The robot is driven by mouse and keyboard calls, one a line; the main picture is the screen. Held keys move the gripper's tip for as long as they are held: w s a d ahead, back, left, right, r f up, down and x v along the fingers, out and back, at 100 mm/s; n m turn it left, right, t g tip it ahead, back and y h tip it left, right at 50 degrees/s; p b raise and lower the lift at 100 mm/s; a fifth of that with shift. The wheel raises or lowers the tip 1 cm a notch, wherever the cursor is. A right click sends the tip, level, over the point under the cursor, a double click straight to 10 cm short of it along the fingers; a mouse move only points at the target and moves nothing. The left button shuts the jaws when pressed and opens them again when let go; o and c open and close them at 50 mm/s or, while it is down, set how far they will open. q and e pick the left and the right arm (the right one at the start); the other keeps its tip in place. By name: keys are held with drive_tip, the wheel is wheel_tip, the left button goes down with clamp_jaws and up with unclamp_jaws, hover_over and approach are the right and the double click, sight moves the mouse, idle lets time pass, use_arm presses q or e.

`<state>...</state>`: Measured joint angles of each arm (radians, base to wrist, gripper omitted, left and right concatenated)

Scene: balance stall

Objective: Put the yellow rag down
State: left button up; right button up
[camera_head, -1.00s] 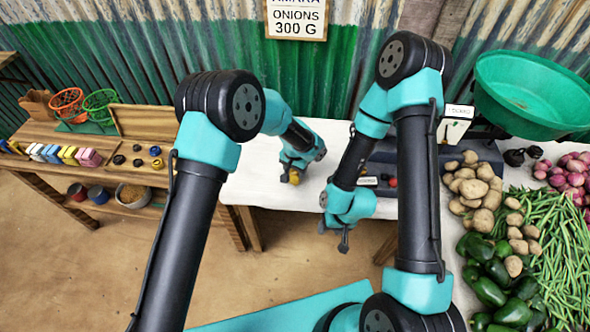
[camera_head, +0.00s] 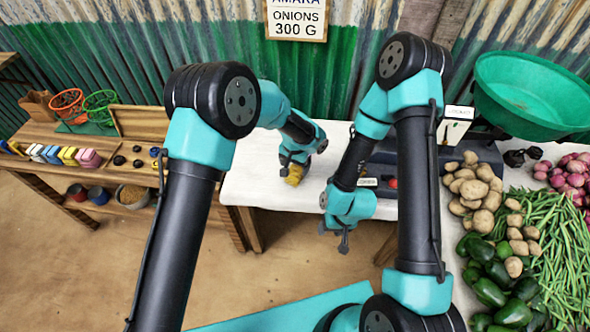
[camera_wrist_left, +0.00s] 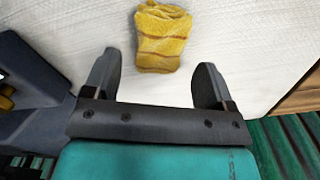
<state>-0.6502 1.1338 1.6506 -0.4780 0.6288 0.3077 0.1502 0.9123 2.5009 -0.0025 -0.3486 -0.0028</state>
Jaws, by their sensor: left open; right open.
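The yellow rag (camera_wrist_left: 162,38), folded and with brownish stripes, lies on the white table top (camera_wrist_left: 60,30) in the left wrist view. It also shows in the head view (camera_head: 294,175), partly hidden by my left gripper. My left gripper (camera_wrist_left: 153,82) is open, and the rag lies just beyond its fingertips, apart from them. In the head view my left gripper (camera_head: 288,166) is right above the rag. My right gripper (camera_head: 343,240) is open and empty near the front edge of the table, at the right of the left one.
A dark scale base (camera_head: 385,165) stands behind my right arm. Potatoes (camera_head: 475,190), peppers and green beans (camera_head: 550,240) cover the right side. A green bowl (camera_head: 530,95) is above them. Table left of the rag is clear. A wooden shelf (camera_head: 120,180) stands at far left.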

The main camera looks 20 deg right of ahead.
sight(295, 171)
use_arm(q)
wheel_tip(295, 171, up, 9)
drive_tip(key=shift+f, duration=0.2)
idle(0.6)
